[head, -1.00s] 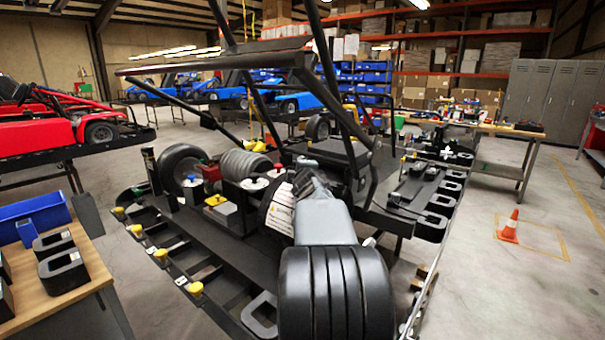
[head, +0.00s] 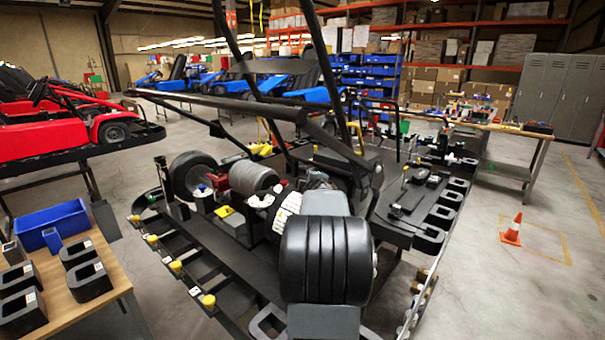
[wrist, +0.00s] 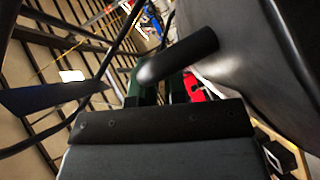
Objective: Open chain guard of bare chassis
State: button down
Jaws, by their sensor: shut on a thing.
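The bare chassis (head: 230,262) stands on a dark stand in the middle of the head view, with its engine and roll bars showing. My gripper is hidden by my arm in the head view. In the wrist view my gripper (wrist: 163,88) is shut on a dark rounded bar (wrist: 180,55), which looks like a handle. A large curved grey surface (wrist: 265,65) lies close on the right. How far the guard is swung cannot be told.
A wooden bench with a blue bin (head: 52,226) and black holders stands at left. Black roll bars (head: 290,70) rise close over my arm. An orange cone (head: 511,229) stands on open floor at right. Red karts (head: 60,125) are at the far left.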

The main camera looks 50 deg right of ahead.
jog(key=d+r+p, duration=0.1)
jog(key=r+p, duration=0.1)
jog(key=p, duration=0.2)
jog(key=shift+d+y+p, duration=0.3)
jog(key=shift+p, duration=0.1)
jog(key=shift+d+m+p, duration=0.3)
jog(key=shift+p, duration=0.65)
jog(key=shift+d+f, duration=0.1)
jog(key=shift+f, duration=0.05)
jog(key=c, duration=1.2)
grip_release()
jog(key=shift+o, duration=0.2)
jog(key=v, duration=1.3)
jog(key=shift+s+a+r+p, duration=0.2)
jog(key=shift+a+r+p, duration=0.05)
jog(key=shift+r+p, duration=0.15)
